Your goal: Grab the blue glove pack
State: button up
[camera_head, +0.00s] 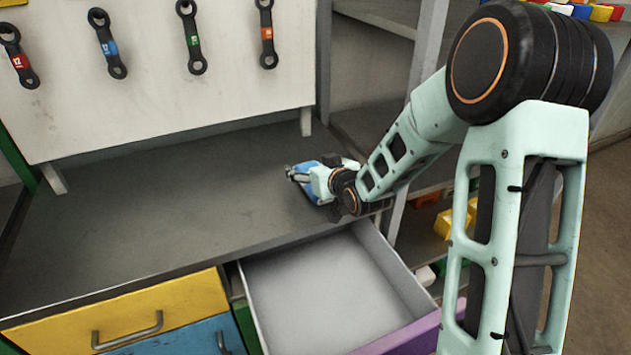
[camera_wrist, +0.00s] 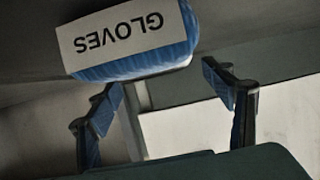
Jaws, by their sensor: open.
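The blue glove pack (camera_wrist: 140,38) shows at the top of the wrist view, with a white label reading GLOVES upside down. In the head view the blue pack (camera_head: 309,168) lies on the grey workbench toward its right end, partly hidden by my gripper (camera_head: 297,174). In the wrist view my gripper (camera_wrist: 162,84) is open, with its two blue-padded fingers spread wide. The pack is just beyond the fingertips, and nothing is held between the fingers. I cannot tell whether a fingertip touches it.
An open, empty drawer (camera_head: 330,285) with a purple front juts out below the bench. A white tool board (camera_head: 150,60) with several wrenches stands behind. A grey shelf post (camera_head: 412,90) stands to the right. The bench left of the pack (camera_head: 180,205) is clear.

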aim_at(307, 164)
jog(key=shift+x, duration=2.2)
jog(key=shift+d+f, duration=0.1)
jog(key=shift+f, duration=0.05)
jog(key=c, duration=1.3)
